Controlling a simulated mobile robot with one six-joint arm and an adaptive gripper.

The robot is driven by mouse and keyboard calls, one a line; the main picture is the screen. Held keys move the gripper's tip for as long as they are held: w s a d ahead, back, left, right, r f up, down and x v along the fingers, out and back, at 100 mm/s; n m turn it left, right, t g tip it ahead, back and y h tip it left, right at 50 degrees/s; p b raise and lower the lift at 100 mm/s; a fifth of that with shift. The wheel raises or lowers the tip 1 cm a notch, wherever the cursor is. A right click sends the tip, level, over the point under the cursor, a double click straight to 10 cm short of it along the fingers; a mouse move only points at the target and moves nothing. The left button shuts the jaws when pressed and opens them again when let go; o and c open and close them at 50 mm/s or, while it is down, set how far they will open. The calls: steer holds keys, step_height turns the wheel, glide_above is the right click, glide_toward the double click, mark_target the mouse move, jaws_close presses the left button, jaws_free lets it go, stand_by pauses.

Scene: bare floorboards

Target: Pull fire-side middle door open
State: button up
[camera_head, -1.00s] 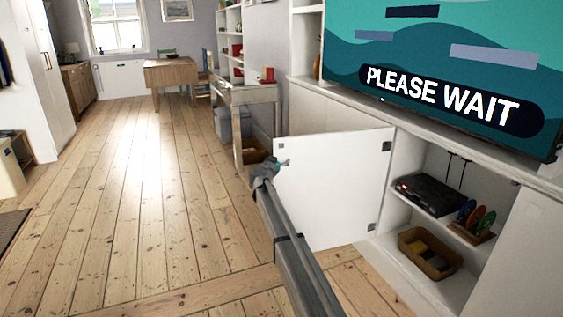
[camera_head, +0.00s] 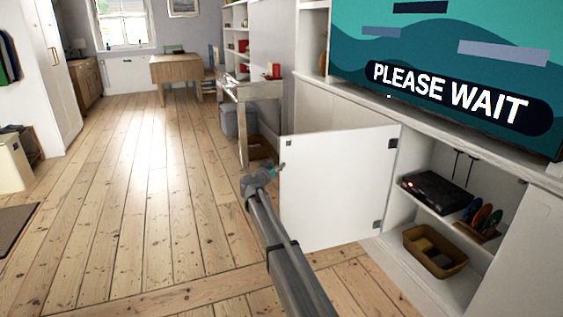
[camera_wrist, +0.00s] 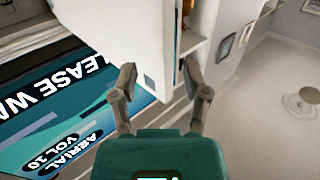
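The white cabinet door (camera_head: 338,188) under the screen stands swung wide open, out over the floor. Its hinges are on the right side, by the open compartment. My gripper (camera_head: 281,167) is at the door's free left edge, at about mid-height; whether it touches the door is too small to tell. In the wrist view my gripper (camera_wrist: 160,82) has its two fingers spread apart.
The open compartment holds a black box (camera_head: 435,192), coloured upright discs (camera_head: 483,217) and a basket (camera_head: 434,252). A screen (camera_head: 450,75) stands on the cabinet top. A desk (camera_head: 250,92) is beyond the door. The floorboards (camera_head: 130,200) to the left are clear.

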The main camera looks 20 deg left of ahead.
steer(key=shift+v, duration=1.5)
steer(key=shift+d, duration=0.1)
